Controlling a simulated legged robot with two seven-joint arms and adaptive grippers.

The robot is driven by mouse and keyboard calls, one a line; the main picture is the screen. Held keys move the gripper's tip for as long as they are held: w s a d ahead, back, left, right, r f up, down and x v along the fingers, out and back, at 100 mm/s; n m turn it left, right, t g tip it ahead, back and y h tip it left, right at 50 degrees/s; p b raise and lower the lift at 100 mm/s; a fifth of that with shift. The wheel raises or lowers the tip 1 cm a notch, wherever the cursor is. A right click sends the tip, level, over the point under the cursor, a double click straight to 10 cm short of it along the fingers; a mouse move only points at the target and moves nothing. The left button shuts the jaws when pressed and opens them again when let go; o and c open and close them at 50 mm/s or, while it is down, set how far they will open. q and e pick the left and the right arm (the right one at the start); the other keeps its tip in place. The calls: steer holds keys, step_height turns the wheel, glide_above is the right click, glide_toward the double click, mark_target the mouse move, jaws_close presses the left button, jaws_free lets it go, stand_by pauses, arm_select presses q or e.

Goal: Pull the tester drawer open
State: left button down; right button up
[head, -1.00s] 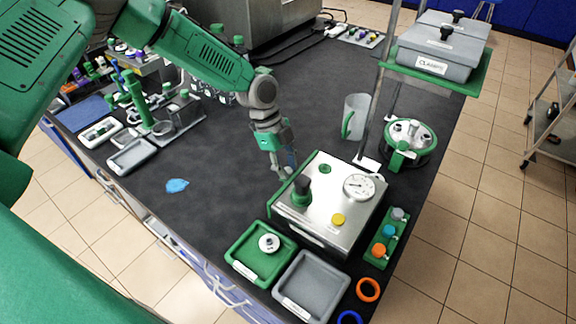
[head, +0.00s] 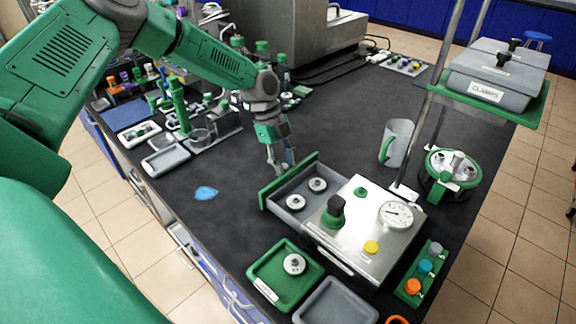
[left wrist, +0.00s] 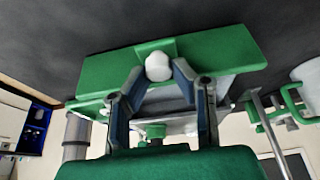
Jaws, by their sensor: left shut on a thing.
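The tester (head: 352,235) is a silver box with a gauge, a dark green-based knob and a yellow button. Its drawer (head: 270,196) has a green front and stands out from the tester's left side. Two pale round discs (head: 317,184) lie in the grey drawer tray. My left gripper (head: 280,165) is at the outer side of the drawer front. In the left wrist view, its fingers (left wrist: 158,78) are closed around the white drawer knob (left wrist: 158,66) on the green front (left wrist: 215,58). My right gripper is not in view.
A green tray (head: 262,288) with one disc and a grey tray (head: 335,305) lie in front of the tester. A clear jug (head: 397,145) and a stand with a clamps box (head: 490,80) are behind it. Open black bench lies left of the drawer, with a blue patch (head: 205,193).

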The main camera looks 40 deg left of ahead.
arm_select(q)
steer(key=c, duration=1.3)
jaws_free()
steer(key=shift+w+a, duration=0.1)
steer(key=shift+a, duration=0.1)
steer(key=shift+c, duration=0.2)
steer(key=shift+a+f, duration=0.15)
steer(key=v, duration=1.1)
steer(key=shift+w+a+r, duration=0.15)
steer(key=shift+a+r, duration=0.1)
steer(key=shift+a, duration=0.2)
steer(key=shift+d, duration=0.15)
